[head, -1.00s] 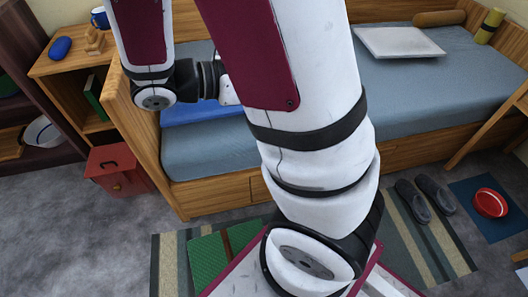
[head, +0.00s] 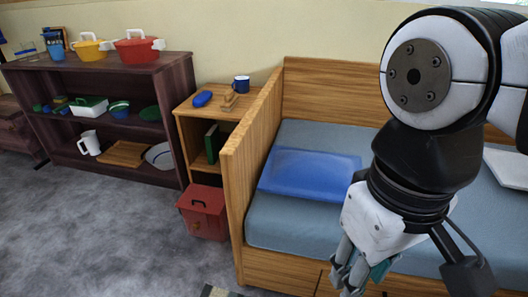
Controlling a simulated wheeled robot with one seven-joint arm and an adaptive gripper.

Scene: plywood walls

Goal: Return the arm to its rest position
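My arm fills the right side of the head view, bent with a large white and black joint at the top. My gripper (head: 358,278) hangs below it at the lower edge of the picture, in front of the bed. Its grey fingers point down. Something teal shows beside the fingers; I cannot tell whether it is part of the gripper or a separate thing. The fingertips are partly cut off, so I cannot tell how far they are apart.
A wooden bed (head: 262,170) with a blue folded cloth (head: 310,174) stands behind my arm. Left of it are a small wooden shelf (head: 188,128), a red box (head: 203,212) and a dark shelf (head: 172,88) holding pots. Grey floor (head: 100,240) at the lower left is clear.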

